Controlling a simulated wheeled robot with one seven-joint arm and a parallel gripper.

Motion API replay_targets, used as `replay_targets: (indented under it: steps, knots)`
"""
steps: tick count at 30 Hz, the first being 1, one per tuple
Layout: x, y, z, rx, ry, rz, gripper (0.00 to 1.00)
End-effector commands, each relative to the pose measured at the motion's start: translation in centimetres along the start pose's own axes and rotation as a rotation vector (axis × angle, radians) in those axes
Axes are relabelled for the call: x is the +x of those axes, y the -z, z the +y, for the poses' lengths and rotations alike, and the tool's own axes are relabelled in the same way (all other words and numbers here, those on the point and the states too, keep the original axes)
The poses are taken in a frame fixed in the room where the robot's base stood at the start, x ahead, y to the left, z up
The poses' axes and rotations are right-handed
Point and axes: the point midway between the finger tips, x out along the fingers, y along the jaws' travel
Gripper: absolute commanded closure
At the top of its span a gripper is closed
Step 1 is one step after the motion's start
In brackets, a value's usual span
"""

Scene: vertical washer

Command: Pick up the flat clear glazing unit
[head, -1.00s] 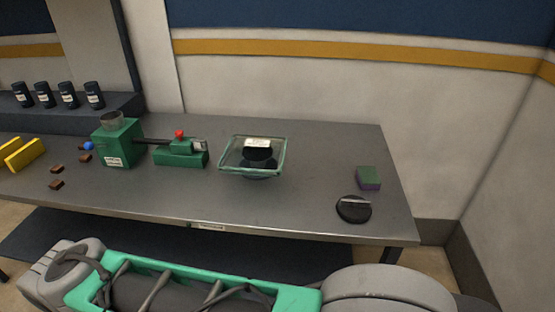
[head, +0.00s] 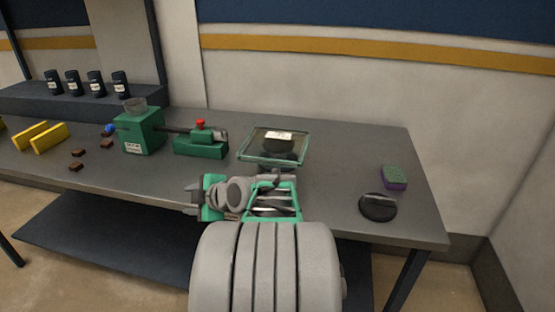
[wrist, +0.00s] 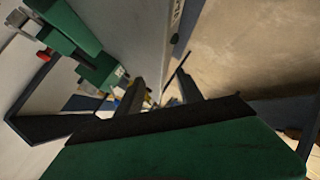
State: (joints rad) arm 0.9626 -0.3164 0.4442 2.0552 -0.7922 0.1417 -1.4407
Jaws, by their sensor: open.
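The flat clear glazing unit (head: 256,148) is a square glass pane with green-tinted edges and a white label. In the head view it lies above a dark round support on the grey table, right of the green machine. My gripper (head: 190,197) is at the table's front edge, below and left of the pane in the picture, pointing left. In the wrist view, my gripper (wrist: 161,95) has its two dark fingers apart with nothing held between them. The pane is not seen in the wrist view. Part of the support is hidden by my arm.
A green machine with a hopper (head: 141,135) and a green block with a red knob (head: 201,143) stand left of the pane. A black disc (head: 377,208) and a green-purple sponge (head: 394,177) lie at right. Yellow blocks (head: 48,138) and brown pieces lie far left.

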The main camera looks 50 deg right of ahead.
Motion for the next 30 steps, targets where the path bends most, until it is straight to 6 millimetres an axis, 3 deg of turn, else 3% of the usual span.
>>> replay_targets:
  steps: [1, 6, 9, 12, 14, 25, 30]
  knots:
    - [-0.5, -4.2, 1.5, -0.066, -0.104, -0.002, 0.56]
    - [-6.9, -14.1, 7.5, -0.355, -0.463, -0.087, 0.56]
    - [-10.2, -16.9, 9.1, -0.451, -0.578, -0.152, 0.56]
    - [-11.6, -17.9, 9.8, -0.493, -0.626, -0.186, 0.56]
    - [-11.4, -18.0, 10.4, -0.502, -0.633, -0.190, 0.56]
    - [-6.6, -17.9, 14.1, -0.502, -0.629, -0.188, 0.56]
    - [-5.7, -18.0, 14.6, -0.503, -0.631, -0.191, 0.56]
